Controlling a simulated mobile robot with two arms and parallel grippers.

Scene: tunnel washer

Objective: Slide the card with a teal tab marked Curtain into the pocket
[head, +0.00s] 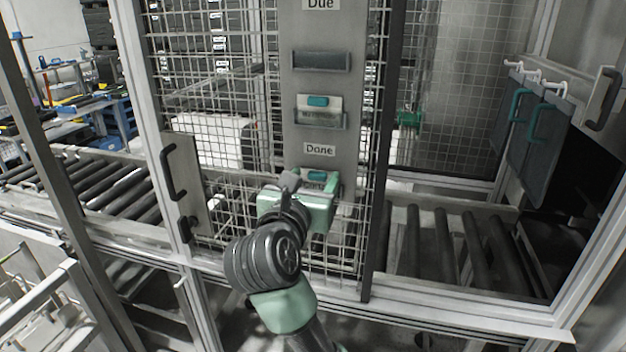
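A grey panel (321,20) on the mesh fence carries pockets under the labels Due and Done. A pale card with a teal tab (317,175) shows below the Done label, right at my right gripper (318,190). Its lettering is too small to read. The gripper's pale green body covers the lower part of this card and the place around it, so I cannot tell whether the fingers are closed on it or whether it sits in a pocket. Another card with a teal tab (318,102) stands in the middle pocket (321,119). The upper pocket (321,61) looks empty. My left gripper is not in view.
Wire mesh (220,70) surrounds the panel, with a dark upright post (380,200) to its right. A door with a black handle (185,185) is at left. Roller conveyors (450,245) run behind the frame. Grey boards with teal handles (535,130) hang at right.

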